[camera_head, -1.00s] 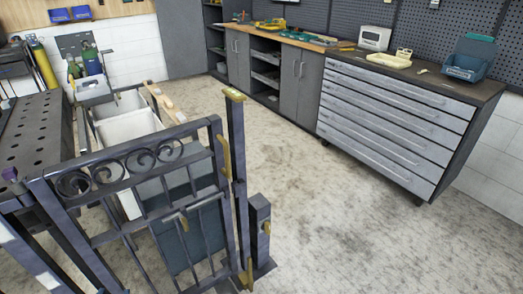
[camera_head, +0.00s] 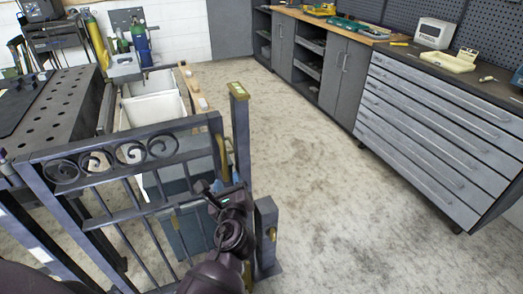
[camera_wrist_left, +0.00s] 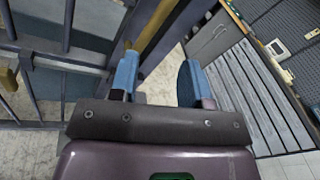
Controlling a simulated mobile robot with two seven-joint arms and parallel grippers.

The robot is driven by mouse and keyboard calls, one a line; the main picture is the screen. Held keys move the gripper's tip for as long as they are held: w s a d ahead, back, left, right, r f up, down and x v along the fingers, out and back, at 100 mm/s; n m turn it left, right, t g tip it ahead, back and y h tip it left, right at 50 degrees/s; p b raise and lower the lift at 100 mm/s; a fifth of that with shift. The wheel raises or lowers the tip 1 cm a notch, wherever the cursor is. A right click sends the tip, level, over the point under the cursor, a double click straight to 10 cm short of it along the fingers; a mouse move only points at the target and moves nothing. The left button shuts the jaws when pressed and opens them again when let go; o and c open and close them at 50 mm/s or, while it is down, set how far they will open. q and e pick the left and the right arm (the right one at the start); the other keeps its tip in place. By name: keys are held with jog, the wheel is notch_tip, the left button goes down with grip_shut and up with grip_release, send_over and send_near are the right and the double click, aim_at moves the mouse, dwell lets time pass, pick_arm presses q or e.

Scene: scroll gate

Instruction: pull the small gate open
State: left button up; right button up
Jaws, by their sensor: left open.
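The small gate (camera_head: 120,138) is a dark metal frame with scrolls under its top rail and upright bars below. It stands at the left of the head view, its right edge close to a post (camera_head: 242,135) with a brass cap. A brass upright piece (camera_head: 222,152) is on the gate's right edge. My left gripper (camera_head: 229,182) is beside that edge, just below the brass piece. In the left wrist view my open gripper (camera_wrist_left: 158,76) has blue fingers, and a brass bar (camera_wrist_left: 152,28) runs down to the left finger. I cannot tell whether they touch.
A perforated metal table (camera_head: 50,115) and white bins (camera_head: 150,110) stand beyond the gate. A grey drawer cabinet (camera_head: 430,125) stands at the right. The concrete floor between gate and cabinets is clear.

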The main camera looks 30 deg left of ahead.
aim_at(224, 158)
pick_arm(q)
jog(key=w+a+m, duration=0.1)
jog(key=w+a, duration=0.1)
jog(key=w+a+m, duration=0.2)
jog(key=w, duration=0.1)
jog(key=w+a+m, duration=0.1)
jog(key=w+a, duration=0.2)
jog(key=shift+w+r+y+b, duration=0.15)
jog(key=shift+w+y+b, duration=0.05)
jog(key=shift+y+b, duration=0.1)
dwell(0.3)
jog(key=shift+c, duration=0.2)
grip_shut()
